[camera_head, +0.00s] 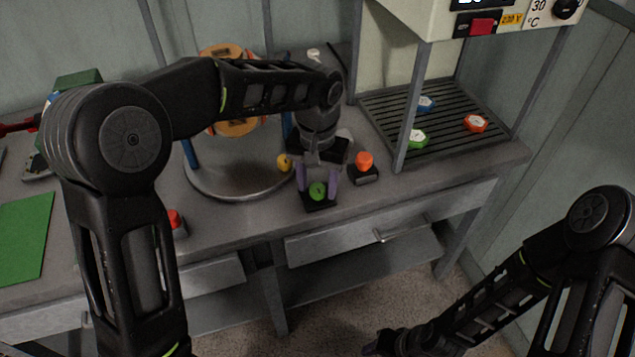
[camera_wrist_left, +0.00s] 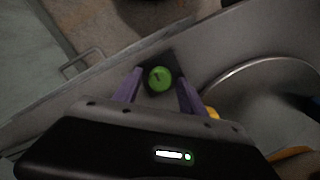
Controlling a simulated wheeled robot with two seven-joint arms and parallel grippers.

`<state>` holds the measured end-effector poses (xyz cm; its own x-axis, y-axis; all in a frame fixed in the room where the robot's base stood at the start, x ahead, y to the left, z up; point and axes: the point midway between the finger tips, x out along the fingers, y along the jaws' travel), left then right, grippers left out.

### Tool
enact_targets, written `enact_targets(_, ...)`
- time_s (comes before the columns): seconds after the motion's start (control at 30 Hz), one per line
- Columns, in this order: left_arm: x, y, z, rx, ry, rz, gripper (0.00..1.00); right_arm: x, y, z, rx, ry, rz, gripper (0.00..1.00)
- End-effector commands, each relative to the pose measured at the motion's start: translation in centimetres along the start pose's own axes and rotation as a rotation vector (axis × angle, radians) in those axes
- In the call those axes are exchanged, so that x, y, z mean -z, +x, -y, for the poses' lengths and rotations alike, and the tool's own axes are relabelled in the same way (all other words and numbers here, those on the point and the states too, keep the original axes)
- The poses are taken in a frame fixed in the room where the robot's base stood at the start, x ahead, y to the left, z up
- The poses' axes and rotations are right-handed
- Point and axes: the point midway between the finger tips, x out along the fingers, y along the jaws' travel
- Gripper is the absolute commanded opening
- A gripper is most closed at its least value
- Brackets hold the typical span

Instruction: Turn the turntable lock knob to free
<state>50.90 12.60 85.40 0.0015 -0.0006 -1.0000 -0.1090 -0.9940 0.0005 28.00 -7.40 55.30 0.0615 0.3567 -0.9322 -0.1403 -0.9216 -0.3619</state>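A green knob (camera_head: 317,190) with a dark mark on top sits on a small black base near the table's front edge, just right of the round grey turntable (camera_head: 240,194). My left gripper (camera_head: 317,184) points down over it, its two purple fingers open on either side of the knob. In the left wrist view the green knob (camera_wrist_left: 160,78) shows between the fingertips of the left gripper (camera_wrist_left: 160,82), with gaps visible on both sides. A yellow knob (camera_head: 284,162) sits at the turntable's right rim. My right gripper (camera_head: 374,347) is low, over the floor; its fingers are unclear.
An orange button (camera_head: 364,160) on a black base stands just right of the left gripper. A red button (camera_head: 175,220) is at the front left. A slatted rack (camera_head: 448,125) holds hexagonal pieces at the right. A drawer handle (camera_head: 400,233) sticks out below the table.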

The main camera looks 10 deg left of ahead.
Motion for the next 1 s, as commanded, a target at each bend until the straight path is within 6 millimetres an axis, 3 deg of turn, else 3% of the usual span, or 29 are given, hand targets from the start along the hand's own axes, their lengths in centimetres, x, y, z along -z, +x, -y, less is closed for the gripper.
enact_targets(0.37,0.0,-0.5,0.0,0.000,0.000,0.000,0.52,0.0,0.0,0.0,0.000,0.000,0.000,0.36)
enact_targets(0.8,0.1,-6.8,0.0,0.000,0.000,-0.001,0.52,0.0,-0.2,0.1,0.000,0.000,0.000,0.36)
enact_targets(1.0,0.0,-7.8,0.0,0.000,0.000,0.001,0.52,0.0,-0.2,0.1,0.000,0.000,0.000,0.36)
